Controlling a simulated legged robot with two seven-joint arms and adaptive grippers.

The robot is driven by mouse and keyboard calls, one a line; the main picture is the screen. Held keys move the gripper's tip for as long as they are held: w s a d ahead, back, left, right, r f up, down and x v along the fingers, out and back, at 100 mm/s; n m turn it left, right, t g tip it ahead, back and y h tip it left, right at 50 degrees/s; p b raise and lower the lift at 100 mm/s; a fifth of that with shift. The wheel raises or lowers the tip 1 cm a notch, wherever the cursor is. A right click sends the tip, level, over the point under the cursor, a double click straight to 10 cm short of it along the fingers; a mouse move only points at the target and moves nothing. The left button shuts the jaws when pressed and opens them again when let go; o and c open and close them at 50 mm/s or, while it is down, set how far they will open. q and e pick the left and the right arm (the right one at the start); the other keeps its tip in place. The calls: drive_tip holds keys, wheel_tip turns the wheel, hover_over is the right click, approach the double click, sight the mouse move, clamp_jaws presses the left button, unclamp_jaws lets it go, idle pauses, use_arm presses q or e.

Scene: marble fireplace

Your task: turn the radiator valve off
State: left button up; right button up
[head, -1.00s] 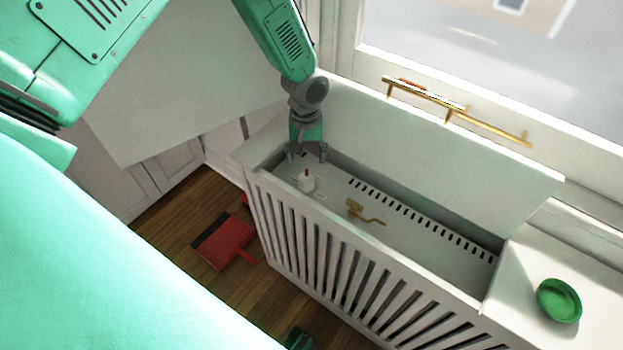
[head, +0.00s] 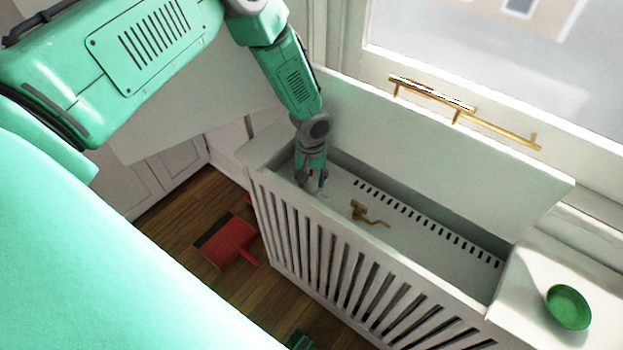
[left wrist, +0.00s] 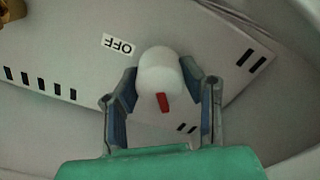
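The radiator valve is a white round knob (left wrist: 160,72) with a red pointer mark. It stands in the left end of the open radiator cover (head: 400,268). In the left wrist view the red mark points toward the bottom of the picture, while an OFF label (left wrist: 119,45) lies at the knob's upper left. My left gripper (head: 312,188) is down inside the cover. Its fingers stand on either side of the knob and look open, with little or no gap; contact is not clear. In the head view the gripper mostly hides the knob.
A brass valve with a bent pipe (head: 360,212) lies to the right inside the cover. The raised lid (head: 440,150) stands behind, near a brass rail (head: 470,115). A green bowl (head: 568,306) sits on the right ledge. A red dustpan (head: 228,241) is on the floor.

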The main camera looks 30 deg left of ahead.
use_arm(q)
drive_tip(key=shift+c, duration=0.9)
drive_tip(key=m, duration=0.6)
drive_tip(key=shift+m+b, duration=0.3)
drive_tip(key=m, duration=1.2)
drive_tip(key=shift+m+b, duration=0.4)
drive_tip(key=m, duration=0.5)
drive_tip(key=shift+w+m, duration=0.1)
drive_tip(key=shift+m, duration=0.3)
drive_tip(key=shift+r, duration=0.1)
drive_tip(key=shift+w+a, duration=0.1)
